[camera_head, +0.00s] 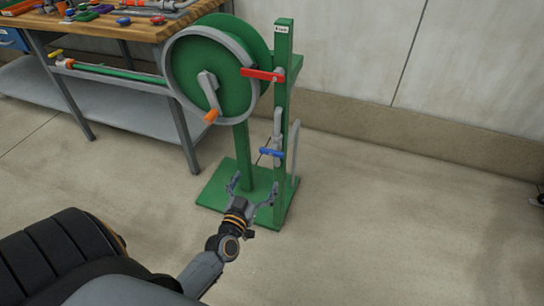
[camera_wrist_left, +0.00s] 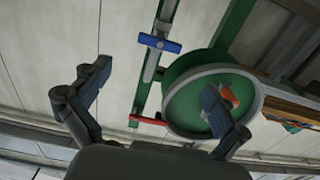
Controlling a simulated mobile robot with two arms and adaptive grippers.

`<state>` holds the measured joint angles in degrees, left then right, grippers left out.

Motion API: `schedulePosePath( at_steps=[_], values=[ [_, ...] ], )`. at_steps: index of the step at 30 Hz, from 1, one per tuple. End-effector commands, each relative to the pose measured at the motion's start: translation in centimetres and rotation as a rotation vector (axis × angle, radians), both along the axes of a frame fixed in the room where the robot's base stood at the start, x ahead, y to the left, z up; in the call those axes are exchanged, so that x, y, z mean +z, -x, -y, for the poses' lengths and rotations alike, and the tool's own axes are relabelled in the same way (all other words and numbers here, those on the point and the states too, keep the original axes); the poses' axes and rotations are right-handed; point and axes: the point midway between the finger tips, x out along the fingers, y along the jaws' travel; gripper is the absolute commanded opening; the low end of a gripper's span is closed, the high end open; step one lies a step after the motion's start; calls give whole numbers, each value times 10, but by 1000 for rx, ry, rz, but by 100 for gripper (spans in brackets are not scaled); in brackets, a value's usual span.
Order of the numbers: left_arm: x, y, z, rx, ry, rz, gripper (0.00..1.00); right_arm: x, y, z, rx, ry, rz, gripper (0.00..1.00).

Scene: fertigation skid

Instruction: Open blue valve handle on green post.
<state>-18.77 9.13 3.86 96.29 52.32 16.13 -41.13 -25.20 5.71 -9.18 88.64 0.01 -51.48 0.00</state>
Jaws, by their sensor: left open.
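The blue valve handle (camera_head: 271,152) sits low on the green post (camera_head: 283,110), below a red handle. It lies about level, crosswise to the grey pipe (camera_head: 277,123). In the left wrist view, which looks turned over, the blue handle (camera_wrist_left: 160,43) shows beyond my fingers, sideways between them. My left gripper (camera_head: 254,184) is open and empty, its fingers spread. In the head view it appears below the blue handle, apart from it. Its open fingers also show in the left wrist view (camera_wrist_left: 157,80). My right gripper is not in view.
A green hose reel (camera_head: 222,75) with an orange-tipped crank (camera_head: 211,116) is left of the post. The red handle (camera_head: 262,75) juts left above the blue one. The green base plate (camera_head: 215,186) lies on the floor. A workbench (camera_head: 120,28) stands behind left.

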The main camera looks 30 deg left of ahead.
Motion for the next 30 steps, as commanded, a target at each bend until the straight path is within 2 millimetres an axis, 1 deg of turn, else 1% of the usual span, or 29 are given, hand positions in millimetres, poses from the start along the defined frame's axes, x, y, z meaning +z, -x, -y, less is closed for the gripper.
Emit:
schedulePosePath(
  at_steps=[7,12,15,18,21,25,30],
  values=[
    [0,-50,-12,0,1,3,98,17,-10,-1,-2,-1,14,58],
    [-1,-85,-20,-1,1,1,98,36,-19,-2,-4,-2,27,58],
    [-1,-101,-24,-1,0,0,98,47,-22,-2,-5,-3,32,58],
    [-2,-112,-26,-2,0,-2,98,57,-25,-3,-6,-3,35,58],
    [-2,-119,-28,-1,1,-3,98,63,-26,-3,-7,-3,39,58],
    [-1,-122,-29,-1,1,-2,98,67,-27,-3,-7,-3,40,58],
    [-1,-122,-29,-2,1,-3,98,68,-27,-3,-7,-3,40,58]
  ],
)
